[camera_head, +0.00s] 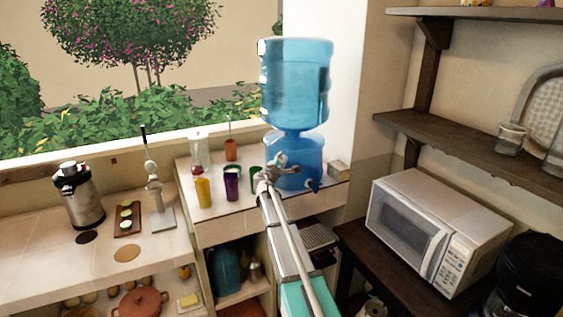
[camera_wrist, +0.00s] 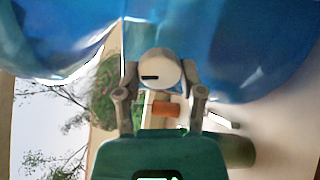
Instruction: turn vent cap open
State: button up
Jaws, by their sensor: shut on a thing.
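The vent cap (camera_wrist: 160,68) is a round pale cap with a short dark slot, seen in the middle of the wrist view. The slot lies nearly level in that view. My gripper (camera_wrist: 161,76) has one finger on each side of the cap and is shut on it. In the head view my gripper (camera_head: 275,167) reaches to the front of the blue water dispenser (camera_head: 300,172), between its narrow neck and the lower tank. The cap is hard to make out there behind the fingers. A large blue bottle (camera_head: 296,85) stands upright on the dispenser.
A small blue tap (camera_head: 313,185) is low on the dispenser, right of my gripper. Yellow (camera_head: 203,192) and purple (camera_head: 232,185) cups stand on the tiled counter (camera_head: 212,228) to the left. A microwave (camera_head: 438,232) stands at the right, below a dark wall shelf (camera_head: 460,140).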

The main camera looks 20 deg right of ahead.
dwell(0.3)
jog(key=o, duration=1.2)
jog(key=shift+c, duration=0.2)
jog(key=shift+a, duration=0.1)
jog(key=v, duration=1.2)
